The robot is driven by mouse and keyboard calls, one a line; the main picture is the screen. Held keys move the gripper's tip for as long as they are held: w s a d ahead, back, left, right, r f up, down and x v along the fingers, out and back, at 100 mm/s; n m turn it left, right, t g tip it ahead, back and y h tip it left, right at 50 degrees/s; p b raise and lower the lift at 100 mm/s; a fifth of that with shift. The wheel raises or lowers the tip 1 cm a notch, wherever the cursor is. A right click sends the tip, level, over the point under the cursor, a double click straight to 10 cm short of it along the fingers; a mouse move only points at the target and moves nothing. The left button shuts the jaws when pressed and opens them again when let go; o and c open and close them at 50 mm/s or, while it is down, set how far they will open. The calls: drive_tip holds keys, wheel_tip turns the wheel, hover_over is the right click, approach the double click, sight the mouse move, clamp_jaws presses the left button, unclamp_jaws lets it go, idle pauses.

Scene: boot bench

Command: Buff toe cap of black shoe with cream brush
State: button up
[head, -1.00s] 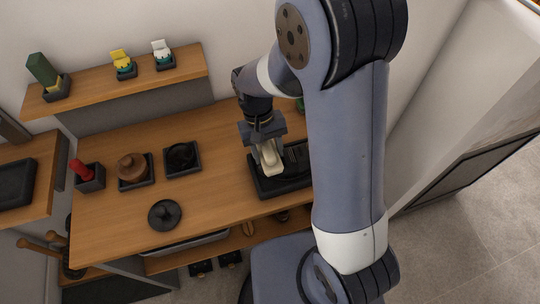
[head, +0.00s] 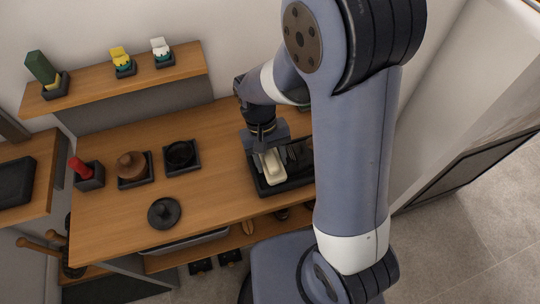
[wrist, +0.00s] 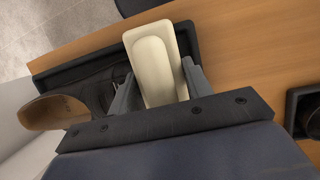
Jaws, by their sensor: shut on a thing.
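My gripper (head: 267,148) is shut on the cream brush (head: 272,166), over the black tray (head: 266,190) at the right of the bench. In the wrist view the pale, rounded brush (wrist: 154,70) sits between the two grey fingers. The black shoe (wrist: 88,88) lies in the tray to the left of the brush, with its tan inside (wrist: 52,112) showing at the far left. Its toe cap is hidden or too dark to make out. I cannot tell whether the brush touches the shoe.
Left of the tray on the bench (head: 215,190) are a dark round tin in a tray (head: 180,154), a brown knobbed piece (head: 131,165), a red-handled item (head: 80,168) and a black knobbed lid (head: 164,213). Several brushes stand on the back shelf (head: 190,74).

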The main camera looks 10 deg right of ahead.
drive_tip(key=shift+w+a, duration=0.15)
drive_tip(key=shift+w, duration=0.8)
drive_tip(key=shift+w+a, duration=0.1)
drive_tip(key=shift+w, duration=0.8)
drive_tip(key=shift+s+d+r, duration=0.1)
drive_tip(key=shift+s+d, duration=0.05)
drive_tip(key=shift+s, duration=0.85)
drive_tip(key=shift+s+d+r, duration=0.1)
drive_tip(key=shift+s, duration=0.9)
drive_tip(key=r+p, duration=0.1)
drive_tip(key=r, duration=0.1)
drive_tip(key=r+p, duration=0.1)
drive_tip(key=p, duration=0.1)
drive_tip(key=r+p, duration=0.2)
drive_tip(key=shift+a+r, duration=0.45)
drive_tip(key=shift+r, duration=1)
